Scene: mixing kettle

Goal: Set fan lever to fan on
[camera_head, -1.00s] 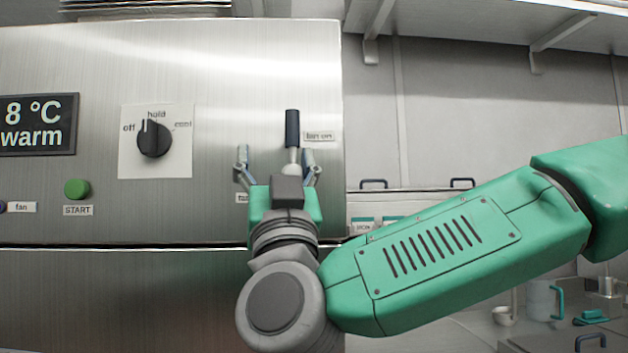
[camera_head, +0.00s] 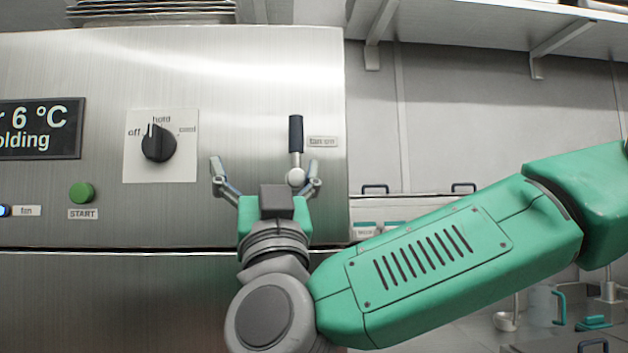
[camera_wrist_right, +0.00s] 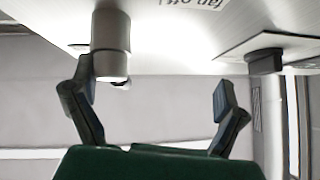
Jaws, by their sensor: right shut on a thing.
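The fan lever (camera_head: 296,134) has a dark handle and a pale ball at its base. It points up on the steel panel, with its handle beside the "fan on" label (camera_head: 322,141). My right gripper (camera_head: 265,176) is in front of the lever base. Its fingers are spread wide, with the lever close to the right finger and clear space to the left finger. In the wrist view, the grey lever handle (camera_wrist_right: 110,45) is close to the left finger of the right gripper (camera_wrist_right: 155,98); contact is unclear. My left gripper is out of view.
A blue fan light (camera_head: 4,211) is lit at the left. The panel also has a green START button (camera_head: 82,193), a black knob (camera_head: 158,143) pointing to hold, and a display (camera_head: 40,128). A shelf (camera_head: 480,22) hangs at upper right.

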